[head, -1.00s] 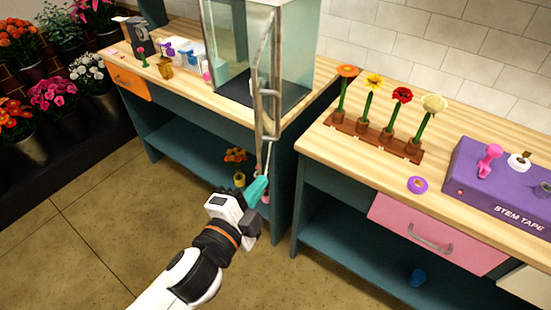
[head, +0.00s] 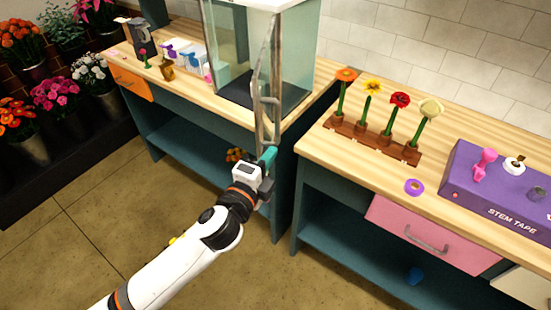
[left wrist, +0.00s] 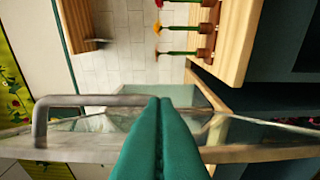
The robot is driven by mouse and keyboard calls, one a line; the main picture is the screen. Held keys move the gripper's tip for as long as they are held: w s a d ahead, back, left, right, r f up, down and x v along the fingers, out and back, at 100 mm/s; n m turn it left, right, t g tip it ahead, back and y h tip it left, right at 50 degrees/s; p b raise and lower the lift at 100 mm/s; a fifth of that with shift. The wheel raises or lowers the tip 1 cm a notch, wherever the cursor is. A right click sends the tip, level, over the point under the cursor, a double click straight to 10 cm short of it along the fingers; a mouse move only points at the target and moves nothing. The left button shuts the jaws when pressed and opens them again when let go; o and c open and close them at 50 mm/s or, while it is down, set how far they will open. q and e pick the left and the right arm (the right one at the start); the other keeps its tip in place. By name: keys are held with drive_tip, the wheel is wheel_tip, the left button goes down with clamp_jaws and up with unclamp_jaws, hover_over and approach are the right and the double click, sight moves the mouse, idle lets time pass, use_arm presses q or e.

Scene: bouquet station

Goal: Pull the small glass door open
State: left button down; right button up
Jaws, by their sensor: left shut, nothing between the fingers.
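The small glass door (head: 259,85) has a grey metal frame and hangs on the glass case (head: 228,60) on the left counter. It shows nearly edge-on and seems to stand out from the case front, past the counter edge. Its bar handle (head: 277,85) is on the right side; in the left wrist view the handle (left wrist: 40,120) is at the left. My left gripper (head: 268,157) has teal fingers, shut and empty, just below the door's lower end. In the left wrist view the fingers (left wrist: 160,130) overlap the door frame (left wrist: 80,148); I cannot tell whether they touch.
The right counter (head: 345,165) holds a wooden rack (head: 372,140) of several flowers, a purple tape ring (head: 414,187) and a purple stem tape box (head: 500,185). A pink drawer (head: 430,235) is below. Flower buckets (head: 33,148) stand at left. The floor in front is open.

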use_arm(q)
drive_tip(key=shift+a, duration=0.7)
drive_tip(key=shift+d, duration=0.1)
drive_tip(key=shift+w, duration=0.1)
